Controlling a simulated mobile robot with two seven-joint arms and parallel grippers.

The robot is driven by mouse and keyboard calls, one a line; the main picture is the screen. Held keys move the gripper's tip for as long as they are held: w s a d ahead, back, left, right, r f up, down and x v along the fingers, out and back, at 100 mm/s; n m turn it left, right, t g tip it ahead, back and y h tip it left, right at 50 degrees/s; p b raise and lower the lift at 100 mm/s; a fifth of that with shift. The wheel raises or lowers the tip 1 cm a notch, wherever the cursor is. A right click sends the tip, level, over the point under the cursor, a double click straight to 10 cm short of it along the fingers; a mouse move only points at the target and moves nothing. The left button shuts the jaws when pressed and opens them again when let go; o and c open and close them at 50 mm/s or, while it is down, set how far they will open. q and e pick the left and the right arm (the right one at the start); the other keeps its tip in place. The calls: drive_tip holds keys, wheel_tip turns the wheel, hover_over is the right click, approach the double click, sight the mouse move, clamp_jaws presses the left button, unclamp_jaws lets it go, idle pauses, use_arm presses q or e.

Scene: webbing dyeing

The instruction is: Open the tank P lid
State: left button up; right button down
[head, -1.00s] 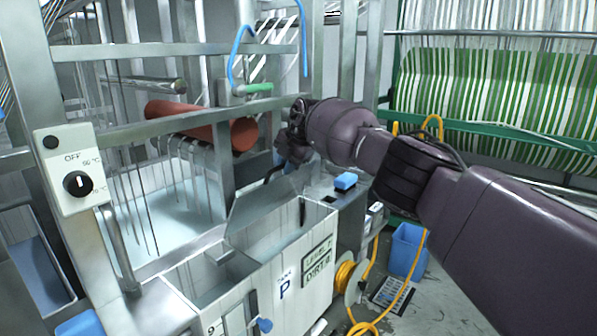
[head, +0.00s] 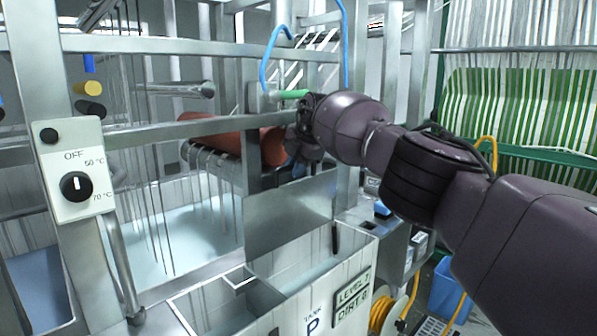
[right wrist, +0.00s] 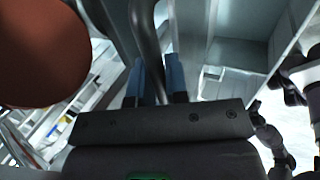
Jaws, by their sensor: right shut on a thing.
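Tank P (head: 288,318) is the white-walled tank at the bottom centre of the head view, marked "P" and holding pale liquid. Its grey metal lid (head: 290,212) stands steeply raised along the tank's back edge, so the tank's mouth is uncovered. My right gripper (head: 297,168) is at the lid's upper edge, partly hidden by its own wrist. In the right wrist view, its blue fingers (right wrist: 156,78) are closed around the curved grey lid handle (right wrist: 147,35). My left gripper is not seen.
A red-brown roller (head: 222,143) lies right behind the gripper, also large in the wrist view (right wrist: 45,50). Frame posts and a crossbar stand close by. A temperature knob box (head: 75,165) is at left. A yellow hose reel (head: 385,315) stands right of the tank.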

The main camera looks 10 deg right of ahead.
drive_tip(key=shift+a, duration=0.1)
drive_tip(key=c, duration=1.5)
unclamp_jaws()
drive_tip(key=shift+o, duration=1.8)
drive_tip(key=shift+r, duration=0.1)
